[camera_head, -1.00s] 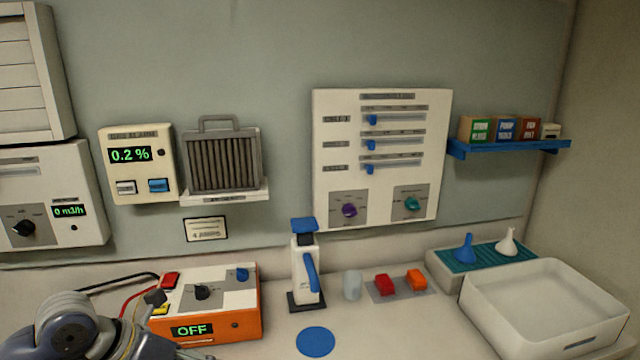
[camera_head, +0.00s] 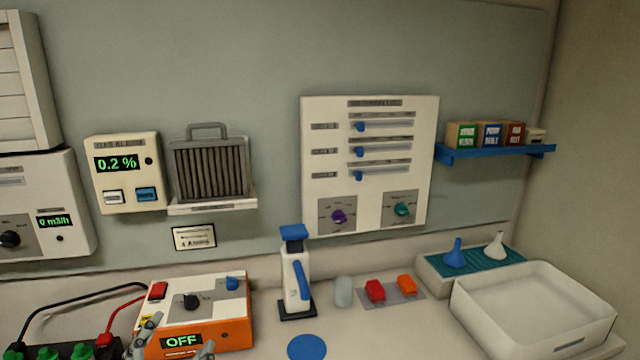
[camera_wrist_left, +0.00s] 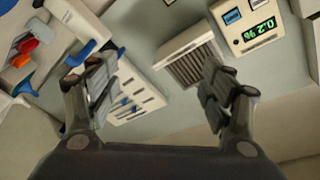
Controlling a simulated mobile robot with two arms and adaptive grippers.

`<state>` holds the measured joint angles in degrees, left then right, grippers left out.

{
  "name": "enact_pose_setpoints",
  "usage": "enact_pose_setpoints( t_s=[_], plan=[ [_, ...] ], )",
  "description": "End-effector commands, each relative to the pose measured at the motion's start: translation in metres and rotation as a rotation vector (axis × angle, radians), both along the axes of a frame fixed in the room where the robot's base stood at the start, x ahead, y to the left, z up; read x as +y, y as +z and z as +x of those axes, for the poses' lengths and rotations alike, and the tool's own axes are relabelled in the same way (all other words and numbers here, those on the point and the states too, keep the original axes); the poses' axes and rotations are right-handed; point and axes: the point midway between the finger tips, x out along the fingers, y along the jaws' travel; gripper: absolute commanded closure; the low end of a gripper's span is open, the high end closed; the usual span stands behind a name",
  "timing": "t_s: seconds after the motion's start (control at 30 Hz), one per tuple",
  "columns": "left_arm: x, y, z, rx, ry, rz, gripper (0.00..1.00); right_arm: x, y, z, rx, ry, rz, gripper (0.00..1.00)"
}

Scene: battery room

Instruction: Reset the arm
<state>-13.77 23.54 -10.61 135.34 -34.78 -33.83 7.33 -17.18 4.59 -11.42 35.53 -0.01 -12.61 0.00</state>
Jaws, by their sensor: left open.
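My left gripper (camera_head: 176,338) shows at the bottom left edge of the head view, in front of the orange charger box (camera_head: 240,325) with the "OFF" display. Only its grey fingers show there; the rest of the arm is below the picture. In the left wrist view the two fingers of this gripper (camera_wrist_left: 158,90) are spread wide with nothing between them. Behind them, tilted, are the wall panel with sliders (camera_wrist_left: 135,100), the ribbed filter (camera_wrist_left: 187,65) and the "0.2 %" display unit (camera_wrist_left: 255,30). My right gripper is not in view.
A dark battery with green caps (camera_head: 83,352) and cables stands left of the charger. A white and blue bottle-like device (camera_head: 296,275), a blue disc (camera_head: 307,347), red and orange pieces (camera_head: 375,290) and a white tray (camera_head: 535,305) are on the counter. A blue shelf (camera_head: 495,152) holds small boxes.

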Motion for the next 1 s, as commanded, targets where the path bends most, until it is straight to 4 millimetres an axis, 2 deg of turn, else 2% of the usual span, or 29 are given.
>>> enact_pose_setpoints(
  t_s=[0.03, 0.13, 0.2, 0.3, 0.4, 0.5, 0.67, 0.7, 0.8, 1.0],
  plan=[
    [0.009, -0.031, -0.009, 0.109, 0.052, -0.072, 0.26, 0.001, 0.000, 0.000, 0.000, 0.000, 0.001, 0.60],
    [0.020, -0.092, -0.036, 0.342, 0.149, -0.200, 0.26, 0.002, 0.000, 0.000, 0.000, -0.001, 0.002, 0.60],
    [0.022, -0.133, -0.062, 0.507, 0.204, -0.278, 0.26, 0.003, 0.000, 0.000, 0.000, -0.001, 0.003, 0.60],
    [0.014, -0.181, -0.104, 0.726, 0.257, -0.365, 0.26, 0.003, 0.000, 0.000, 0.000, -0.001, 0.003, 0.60],
    [0.002, -0.215, -0.145, 0.914, 0.287, -0.431, 0.26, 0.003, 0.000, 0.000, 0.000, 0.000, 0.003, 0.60],
    [-0.012, -0.238, -0.185, 1.079, 0.302, -0.481, 0.26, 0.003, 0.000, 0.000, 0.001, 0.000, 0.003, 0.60],
    [-0.036, -0.261, -0.244, 1.315, 0.304, -0.542, 0.26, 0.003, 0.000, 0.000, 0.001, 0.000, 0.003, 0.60],
    [-0.034, -0.274, -0.236, 1.308, 0.307, -0.534, 0.26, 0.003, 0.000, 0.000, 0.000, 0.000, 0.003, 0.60],
    [-0.035, -0.301, -0.230, 1.315, 0.309, -0.529, 0.26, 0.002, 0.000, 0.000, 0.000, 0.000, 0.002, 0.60],
    [-0.036, -0.365, -0.224, 1.339, 0.316, -0.522, 0.26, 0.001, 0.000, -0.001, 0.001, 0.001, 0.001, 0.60]
  ],
)
